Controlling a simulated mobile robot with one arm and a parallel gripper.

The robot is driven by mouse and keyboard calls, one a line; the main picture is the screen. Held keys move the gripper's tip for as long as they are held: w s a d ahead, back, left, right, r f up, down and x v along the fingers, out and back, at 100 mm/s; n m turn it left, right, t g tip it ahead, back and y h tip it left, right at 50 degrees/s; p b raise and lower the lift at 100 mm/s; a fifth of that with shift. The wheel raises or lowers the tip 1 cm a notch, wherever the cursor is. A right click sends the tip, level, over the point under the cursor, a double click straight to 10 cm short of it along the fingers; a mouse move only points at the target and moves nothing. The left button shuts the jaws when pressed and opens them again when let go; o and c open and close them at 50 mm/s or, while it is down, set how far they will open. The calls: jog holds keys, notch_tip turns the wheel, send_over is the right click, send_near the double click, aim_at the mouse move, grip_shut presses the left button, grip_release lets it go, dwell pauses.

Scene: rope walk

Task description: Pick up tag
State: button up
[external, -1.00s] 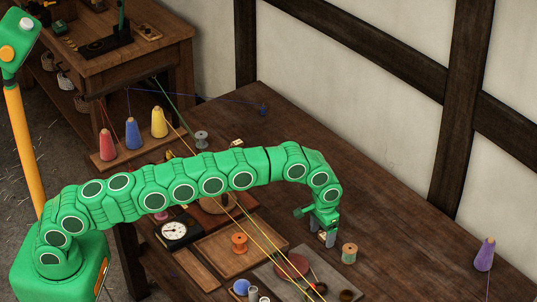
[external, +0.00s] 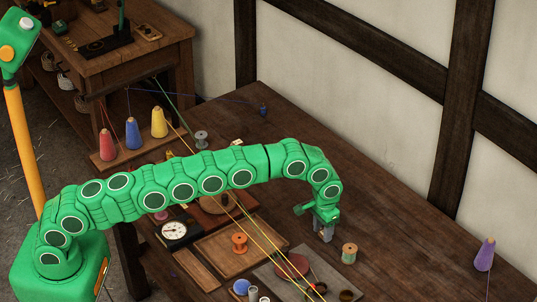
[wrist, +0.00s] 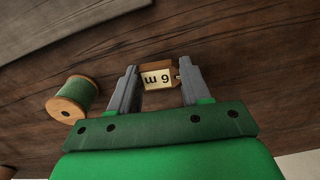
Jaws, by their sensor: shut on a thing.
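The tag (wrist: 157,79) is a small tan piece with a cream face and dark characters, seen in the wrist view between my grey fingers. My gripper (wrist: 158,84) is shut on it, with a finger at each side. In the external view my gripper (external: 325,236) is low over the table, left of the green spool. The tag is hidden there behind the fingers. I cannot tell whether the tag still touches the table.
A green spool (external: 349,253) stands close to the right of my gripper; it also shows in the wrist view (wrist: 73,99). A grey board (external: 270,278) and an orange spool (external: 239,243) lie to the left. Yellow strands cross there.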

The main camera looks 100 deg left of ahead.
jog(key=shift+w+r, duration=0.1)
jog(key=shift+r, duration=0.95)
jog(key=shift+s+d+r, duration=2.35)
jog(key=shift+s+r, duration=2.45)
jog(key=shift+s, duration=1.75)
jog(key=s+a+n, duration=0.1)
jog(key=s+a, duration=0.8)
jog(key=a, duration=0.3)
jog(key=s+a, duration=0.8)
jog(key=a, duration=0.3)
jog(key=shift+w+a+f, duration=2.25)
jog(key=shift+w+a, duration=0.15)
jog(key=shift+w, duration=0.05)
jog(key=shift+w+a+f, duration=2.25)
jog(key=shift+w+a, duration=0.15)
jog(key=shift+w, duration=0.05)
jog(key=shift+f, duration=0.2)
